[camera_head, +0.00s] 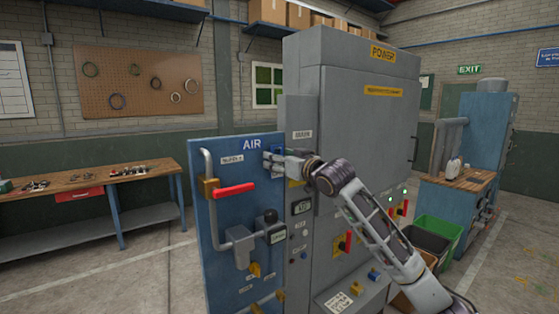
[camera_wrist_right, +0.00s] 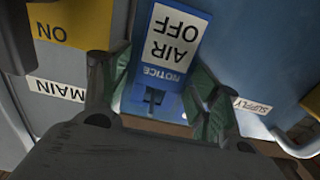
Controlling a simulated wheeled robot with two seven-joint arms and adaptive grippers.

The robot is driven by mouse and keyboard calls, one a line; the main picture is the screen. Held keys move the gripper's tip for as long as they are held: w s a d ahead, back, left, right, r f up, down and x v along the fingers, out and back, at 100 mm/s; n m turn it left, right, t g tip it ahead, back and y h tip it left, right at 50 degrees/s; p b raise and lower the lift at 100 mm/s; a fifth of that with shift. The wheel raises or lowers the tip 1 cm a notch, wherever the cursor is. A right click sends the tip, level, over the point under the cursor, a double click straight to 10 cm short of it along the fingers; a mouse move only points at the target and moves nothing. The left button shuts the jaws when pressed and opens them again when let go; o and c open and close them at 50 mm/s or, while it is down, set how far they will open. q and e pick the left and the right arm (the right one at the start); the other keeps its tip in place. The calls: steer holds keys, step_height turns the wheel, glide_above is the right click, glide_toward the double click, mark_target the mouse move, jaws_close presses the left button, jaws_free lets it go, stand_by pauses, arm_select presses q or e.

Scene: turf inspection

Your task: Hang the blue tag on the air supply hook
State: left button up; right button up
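The blue tag (camera_wrist_right: 170,48), with a white panel lettered AIR OFF and a NOTICE strip, shows upside down in the right wrist view. I cannot make out the air supply hook. A SUPPLY label (camera_wrist_right: 252,106) shows in the wrist view. My left gripper is not in view.
A red-handled valve (camera_head: 234,190) and grey pipes stick out from the AIR panel. The grey POWER cabinet (camera_head: 345,120) stands close on the right. A workbench (camera_head: 90,185) stands at the left. Bins (camera_head: 436,235) are at the right.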

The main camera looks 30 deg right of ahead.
steer(key=shift+s, duration=0.15)
stand_by(0.3)
steer(key=shift+s, duration=0.1)
steer(key=s+d, duration=0.1)
steer(key=s, duration=1)
steer(key=shift+s, duration=0.25)
stand_by(0.4)
stand_by(0.5)
